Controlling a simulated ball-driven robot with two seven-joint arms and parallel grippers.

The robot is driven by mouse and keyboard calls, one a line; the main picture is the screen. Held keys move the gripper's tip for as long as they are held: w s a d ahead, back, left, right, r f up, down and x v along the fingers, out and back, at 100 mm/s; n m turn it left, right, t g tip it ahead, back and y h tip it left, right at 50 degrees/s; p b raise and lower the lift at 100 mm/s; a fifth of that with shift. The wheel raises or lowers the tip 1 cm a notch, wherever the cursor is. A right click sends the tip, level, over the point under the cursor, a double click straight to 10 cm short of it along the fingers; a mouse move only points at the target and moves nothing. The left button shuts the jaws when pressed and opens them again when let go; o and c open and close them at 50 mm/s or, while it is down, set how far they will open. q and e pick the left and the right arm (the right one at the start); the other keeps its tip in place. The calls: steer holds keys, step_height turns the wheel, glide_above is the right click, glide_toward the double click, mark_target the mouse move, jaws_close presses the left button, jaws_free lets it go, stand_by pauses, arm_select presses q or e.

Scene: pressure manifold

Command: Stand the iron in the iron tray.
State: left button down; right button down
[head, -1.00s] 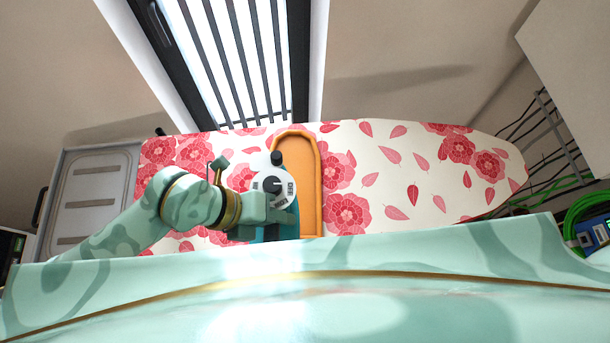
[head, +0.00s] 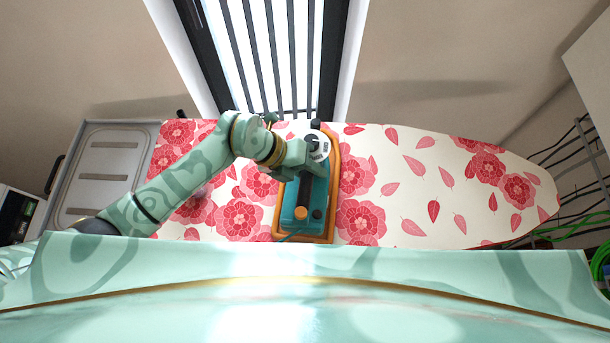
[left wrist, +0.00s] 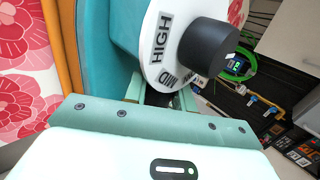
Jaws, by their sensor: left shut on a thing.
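The teal iron (head: 306,193), with a white dial and black knob, is over the orange iron-shaped tray (head: 336,200) on the ironing board. The tray's rim shows around it, but I cannot tell whether the iron touches the tray floor. My left gripper (head: 298,158) is shut on the iron, near its dial end, coming in from the left. In the left wrist view the iron's teal side (left wrist: 95,35) and dial (left wrist: 165,50) are close ahead, and the orange tray edge (left wrist: 62,70) lies to the left. The fingertips are largely hidden. My right gripper is out of view.
The flowered ironing board (head: 420,190) is clear to the right of the tray. A grey slotted metal rest (head: 90,185) is at its left end. A black wire rack (head: 590,160) and green cable (head: 575,228) are at the far right.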

mark_target(318, 180)
arm_select(q)
steer(key=shift+w+d+f, duration=0.15)
steer(key=shift+w, duration=0.15)
step_height(318, 180, down, 3)
steer(key=shift+w+f+b, duration=0.1)
steer(key=shift+f+b, duration=0.05)
steer(key=shift+b, duration=0.25)
steer(key=c, duration=1.1)
jaws_free()
steer(key=shift+f, duration=0.15)
steer(key=shift+c, duration=0.2)
steer(key=p+v, duration=0.1)
steer(key=v, duration=1.1)
